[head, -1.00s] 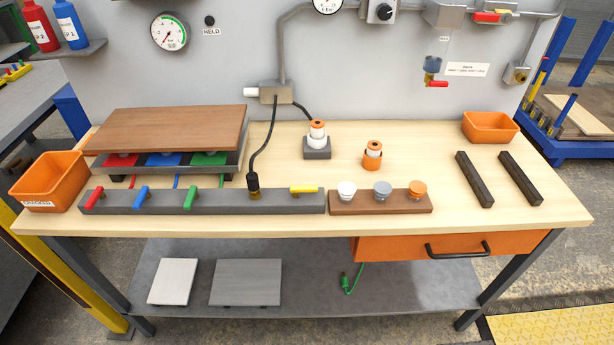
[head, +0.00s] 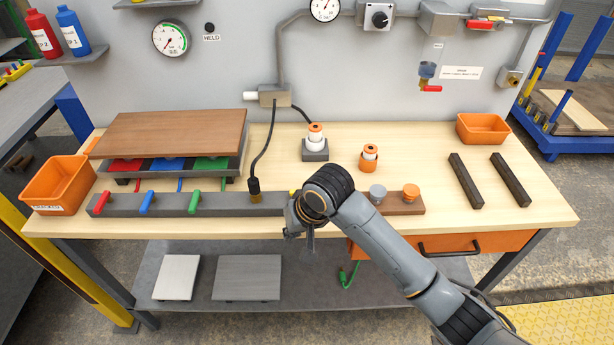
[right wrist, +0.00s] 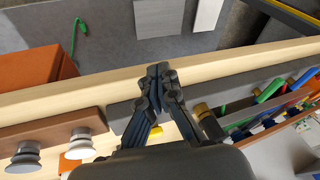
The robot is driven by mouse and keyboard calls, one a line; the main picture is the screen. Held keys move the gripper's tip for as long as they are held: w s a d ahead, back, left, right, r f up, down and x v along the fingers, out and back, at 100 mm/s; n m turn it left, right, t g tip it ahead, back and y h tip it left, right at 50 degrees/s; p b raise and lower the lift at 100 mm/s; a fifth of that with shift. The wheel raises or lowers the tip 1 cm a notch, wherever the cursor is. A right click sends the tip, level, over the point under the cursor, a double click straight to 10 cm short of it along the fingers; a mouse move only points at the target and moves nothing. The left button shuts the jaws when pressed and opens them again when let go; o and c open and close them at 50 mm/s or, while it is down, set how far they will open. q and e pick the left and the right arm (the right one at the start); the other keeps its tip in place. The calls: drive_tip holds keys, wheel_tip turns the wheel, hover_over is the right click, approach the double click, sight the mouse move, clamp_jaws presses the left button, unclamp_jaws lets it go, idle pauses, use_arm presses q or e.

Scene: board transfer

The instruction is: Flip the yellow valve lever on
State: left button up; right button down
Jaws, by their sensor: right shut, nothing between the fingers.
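The yellow valve lever is on the right end of the grey manifold bar (head: 225,204). In the head view my right gripper and wrist cover nearly all of it. In the right wrist view a small piece of the yellow lever (right wrist: 157,130) shows between the finger bases. My right gripper (right wrist: 158,72) is shut and empty, its tips over the table's front edge in that view. In the head view it (head: 308,236) hangs at the bar's right end. Whether it touches the lever cannot be told. My left gripper is not in view.
Red (head: 102,203), blue (head: 147,203) and green (head: 194,201) levers are farther left. A brown block with knobs (head: 410,208) sits right, partly behind my arm.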

drive_tip(key=w+d+r+m+t+h, duration=0.1)
drive_tip(key=w+d+r+m+h, duration=0.2)
drive_tip(key=w+r, duration=0.9)
drive_tip(key=shift+w+d+r+h, duration=0.3)
drive_tip(key=shift+w+d+r, duration=0.1)
drive_tip(key=shift+w, duration=0.3)
drive_tip(key=p+x, duration=0.1)
drive_tip(key=x, duration=0.8)
drive_tip(key=shift+w+f+p, duration=0.1)
drive_tip(key=shift+f+p, duration=0.15)
drive_tip(key=shift+p, duration=0.05)
drive_tip(key=shift+f, duration=0.1)
drive_tip(key=shift+s+p, duration=1.05)
drive_tip(key=shift+s, duration=0.6)
drive_tip(key=shift+s+f, duration=0.1)
drive_tip(key=shift+s, duration=0.2)
